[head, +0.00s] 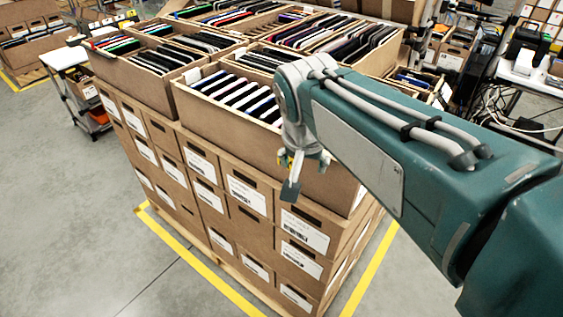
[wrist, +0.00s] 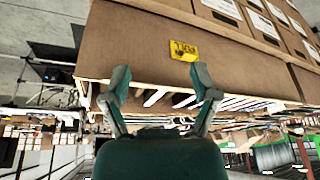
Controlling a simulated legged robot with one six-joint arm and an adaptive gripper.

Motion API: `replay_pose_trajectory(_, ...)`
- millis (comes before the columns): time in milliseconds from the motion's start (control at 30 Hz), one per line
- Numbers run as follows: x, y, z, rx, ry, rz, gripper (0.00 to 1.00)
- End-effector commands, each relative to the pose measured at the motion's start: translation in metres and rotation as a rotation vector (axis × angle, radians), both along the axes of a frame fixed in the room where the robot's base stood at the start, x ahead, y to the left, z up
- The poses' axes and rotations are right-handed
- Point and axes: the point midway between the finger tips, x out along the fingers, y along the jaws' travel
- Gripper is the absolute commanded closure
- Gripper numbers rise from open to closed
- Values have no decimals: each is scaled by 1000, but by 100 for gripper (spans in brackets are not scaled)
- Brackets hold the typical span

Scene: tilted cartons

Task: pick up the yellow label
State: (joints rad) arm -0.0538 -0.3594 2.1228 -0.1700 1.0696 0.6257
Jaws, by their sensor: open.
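The yellow label (wrist: 183,50) lies flat on the brown face of a carton (wrist: 130,45) in the wrist view. It has dark print that appears upside down there. My gripper (wrist: 160,88) is open and empty, its two fingers spread below the label in the picture and apart from it. In the head view my gripper (head: 292,180) hangs in front of the upper front carton (head: 235,122) of the stack. A small bit of yellow shows beside the gripper there, but I cannot tell whether it is the label.
Open cartons full of folders (head: 245,95) top the stack. Closed cartons with white labels (head: 248,193) stand below on a pallet. Yellow tape (head: 205,268) marks the floor. A small cart (head: 85,88) stands at left. Grey floor (head: 70,210) is clear at front left.

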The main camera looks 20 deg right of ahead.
Motion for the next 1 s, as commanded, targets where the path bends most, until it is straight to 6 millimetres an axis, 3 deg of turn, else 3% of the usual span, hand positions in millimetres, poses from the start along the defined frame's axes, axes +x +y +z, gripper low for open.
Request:
replay_pose_trajectory(100,40,17,5,-22,18,-162,23)
replay_pose_trajectory(300,81,46,7,-62,-3,-375,23)
replay_pose_trajectory(467,91,48,2,-69,-12,-434,23)
replay_pose_trajectory(733,100,23,-35,-59,-10,-440,23)
replay_pose_trajectory(1000,103,23,-60,-65,-11,-437,23)
